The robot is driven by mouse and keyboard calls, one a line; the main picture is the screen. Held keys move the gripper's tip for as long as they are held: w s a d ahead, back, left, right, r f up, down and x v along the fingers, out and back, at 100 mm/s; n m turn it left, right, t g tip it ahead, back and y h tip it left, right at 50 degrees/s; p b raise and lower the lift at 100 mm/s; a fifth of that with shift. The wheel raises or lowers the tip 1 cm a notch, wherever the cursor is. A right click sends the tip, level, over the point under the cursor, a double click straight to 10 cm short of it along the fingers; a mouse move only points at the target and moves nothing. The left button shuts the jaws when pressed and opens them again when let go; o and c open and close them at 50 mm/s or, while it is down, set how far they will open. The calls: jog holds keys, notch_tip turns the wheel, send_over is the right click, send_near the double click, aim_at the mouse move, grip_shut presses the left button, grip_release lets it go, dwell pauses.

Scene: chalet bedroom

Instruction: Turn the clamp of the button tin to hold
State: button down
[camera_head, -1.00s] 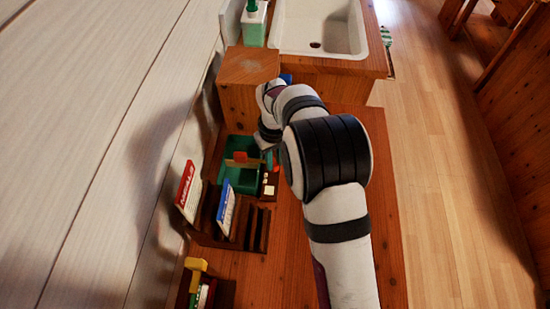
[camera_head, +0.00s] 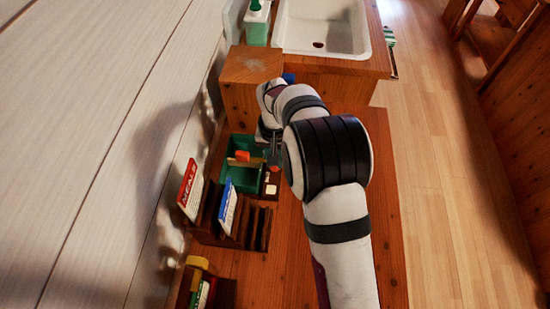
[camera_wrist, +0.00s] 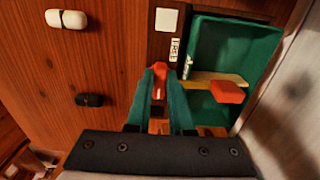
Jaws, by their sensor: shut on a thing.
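The green button tin (camera_head: 251,181) stands left of my forearm in the head view; its green inside (camera_wrist: 218,38) fills the right of the wrist view. A wooden bar with an orange block (camera_wrist: 227,91) crosses it. A dark brown strip with a white square and a small marked label (camera_wrist: 174,50) runs along its side. My gripper (camera_wrist: 159,75) has its teal fingers closed around a red-orange clamp lever (camera_wrist: 160,72) at this strip. The fingers hide its lower part. In the head view my gripper (camera_head: 274,160) is mostly hidden by my wrist. The small marking is not readable.
A wooden rack (camera_head: 245,225) with cards stands near the tin. A wooden block (camera_head: 252,65) and a sink (camera_head: 322,25) are beyond. A pale wall borders the left.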

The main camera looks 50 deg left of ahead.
dwell(0.4)
jog(key=c, duration=0.8)
grip_release()
jog(key=shift+r, duration=0.1)
notch_tip(320, 180, up, 16)
jog(key=shift+f, duration=0.2)
